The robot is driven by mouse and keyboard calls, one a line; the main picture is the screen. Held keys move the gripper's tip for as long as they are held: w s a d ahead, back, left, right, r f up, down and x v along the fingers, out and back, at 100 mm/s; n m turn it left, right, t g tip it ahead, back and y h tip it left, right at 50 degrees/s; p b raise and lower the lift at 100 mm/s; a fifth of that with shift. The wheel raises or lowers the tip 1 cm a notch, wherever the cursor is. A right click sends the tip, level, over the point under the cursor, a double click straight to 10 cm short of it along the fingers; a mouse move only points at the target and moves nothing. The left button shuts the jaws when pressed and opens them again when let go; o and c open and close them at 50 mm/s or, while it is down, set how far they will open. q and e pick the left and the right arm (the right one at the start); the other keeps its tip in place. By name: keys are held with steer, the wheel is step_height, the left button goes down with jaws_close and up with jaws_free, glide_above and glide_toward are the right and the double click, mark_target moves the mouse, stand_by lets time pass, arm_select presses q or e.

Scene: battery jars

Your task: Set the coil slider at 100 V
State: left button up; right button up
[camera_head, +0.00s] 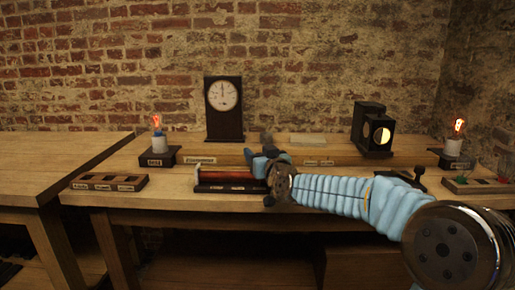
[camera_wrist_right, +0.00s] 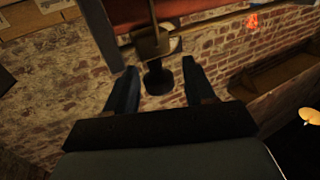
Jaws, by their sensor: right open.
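The coil (camera_head: 225,173) is a long reddish cylinder on a dark base on the table, its right part hidden by my right gripper (camera_head: 266,160). It also shows red along the top of the right wrist view (camera_wrist_right: 180,8). There the slider (camera_wrist_right: 152,45) is a brass-coloured block with a dark knob (camera_wrist_right: 158,78). The right gripper (camera_wrist_right: 160,70) is open, with one finger on each side of the knob and visible gaps to it. I cannot read any voltage mark. My left gripper is out of view.
A dark upright case with a round white dial (camera_head: 223,94) stands behind the coil. Lit bulbs stand at left (camera_head: 157,143) and right (camera_head: 454,146). A black lamp box (camera_head: 370,127) is at back right, and a compartmented wooden tray (camera_head: 108,182) at front left.

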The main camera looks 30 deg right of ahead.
steer(key=shift+w+d, duration=0.1)
steer(key=shift+w, duration=0.5)
jaws_close()
steer(key=shift+r, duration=0.1)
